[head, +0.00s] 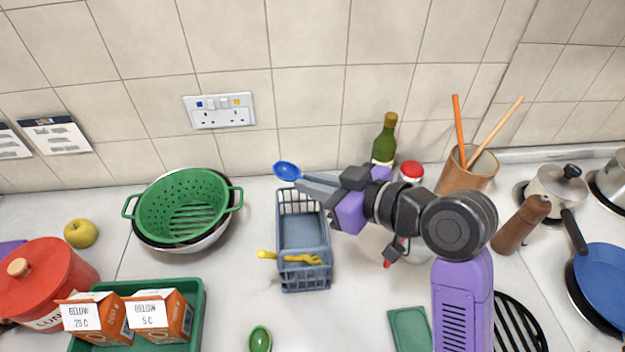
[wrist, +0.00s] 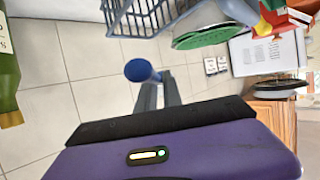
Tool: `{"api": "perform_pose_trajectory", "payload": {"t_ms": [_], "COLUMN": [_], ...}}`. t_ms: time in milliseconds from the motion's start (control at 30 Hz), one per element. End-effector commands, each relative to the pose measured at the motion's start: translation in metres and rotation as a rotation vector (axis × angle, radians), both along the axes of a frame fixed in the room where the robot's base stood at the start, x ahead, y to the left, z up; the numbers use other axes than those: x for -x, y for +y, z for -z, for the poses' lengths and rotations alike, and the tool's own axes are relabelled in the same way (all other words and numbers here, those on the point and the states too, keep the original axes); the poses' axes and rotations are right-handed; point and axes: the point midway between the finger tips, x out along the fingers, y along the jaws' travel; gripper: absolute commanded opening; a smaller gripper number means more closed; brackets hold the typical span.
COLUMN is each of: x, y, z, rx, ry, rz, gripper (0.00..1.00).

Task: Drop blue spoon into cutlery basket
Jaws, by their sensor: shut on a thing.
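The blue spoon (head: 287,171) is held between the fingertips of my gripper (head: 312,184), its bowl sticking out to the left past the tips. In the wrist view the blue spoon (wrist: 138,71) shows just beyond the shut fingers (wrist: 158,92); its handle is mostly hidden. The grey-blue cutlery basket (head: 318,270) stands on the worktop. My gripper and the spoon appear above the basket's back end; the exact height is unclear. A yellow fork (head: 302,259) lies at the basket's front part, its handle poking out left. The basket (wrist: 145,18) also shows at the wrist view's top.
A green colander (head: 180,205) in a bowl stands left of the basket. A green bottle (head: 384,140) and a red-capped jar (head: 411,170) stand behind my arm. A green spoon (head: 260,339) lies in front. A green tray (head: 200,310) holds orange boxes.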

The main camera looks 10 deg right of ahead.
Motion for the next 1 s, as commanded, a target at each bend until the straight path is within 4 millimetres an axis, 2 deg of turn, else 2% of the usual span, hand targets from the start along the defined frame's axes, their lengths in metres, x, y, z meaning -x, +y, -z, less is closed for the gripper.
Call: {"api": "perform_pose_trajectory", "payload": {"t_ms": [67,100,200,233,633,1000], "x": [0.000,0.000,0.000,0.000,0.004,0.041], "y": [0.000,0.000,0.000,0.000,-0.005,-0.042], "z": [-0.001,-0.001,-0.001,-0.001,-0.003,-0.024], "rx": [0.000,0.000,0.000,0.000,0.000,-0.001], "ry": [0.000,0.000,0.000,0.000,-0.001,-0.002], "rz": [0.000,0.000,0.000,0.000,0.002,0.003], "gripper": [0.00,0.12,0.32,0.36,0.36,0.36]}}
